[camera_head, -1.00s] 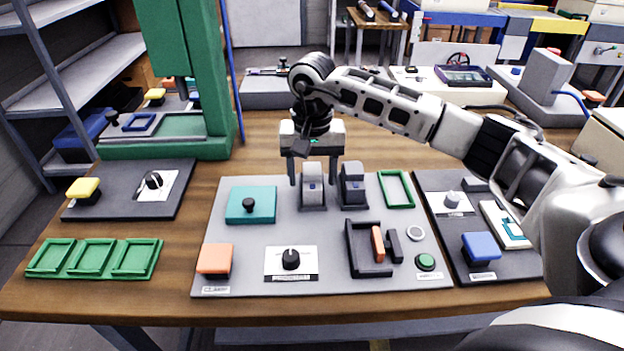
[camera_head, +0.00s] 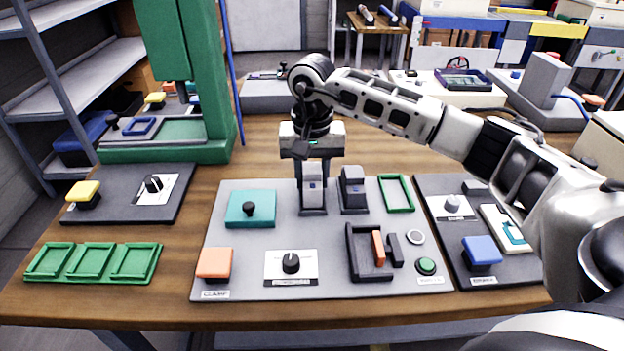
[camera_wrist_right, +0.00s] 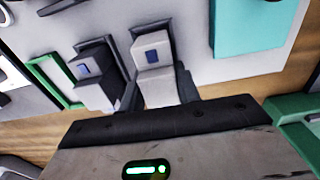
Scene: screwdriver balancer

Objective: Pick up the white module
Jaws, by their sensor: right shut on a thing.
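The white module (camera_head: 312,184), a pale upright block with a small blue patch, stands in a dark holder on the grey panel. It also shows in the right wrist view (camera_wrist_right: 156,68). My right gripper (camera_head: 312,168) comes down over it from behind and is shut on it, its dark fingers on either side. The module still sits in its holder. A second, darker grey block (camera_head: 352,183) with a blue patch stands just to the right in its own holder, apart from the gripper. My left gripper is not in view.
The grey panel (camera_head: 335,224) also carries a teal block (camera_head: 250,208), an orange button (camera_head: 214,263), a knob (camera_head: 291,263), a dark tray (camera_head: 369,274) and an empty green frame (camera_head: 396,191). Green trays (camera_head: 93,262) lie at left. A green press (camera_head: 205,80) stands behind left.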

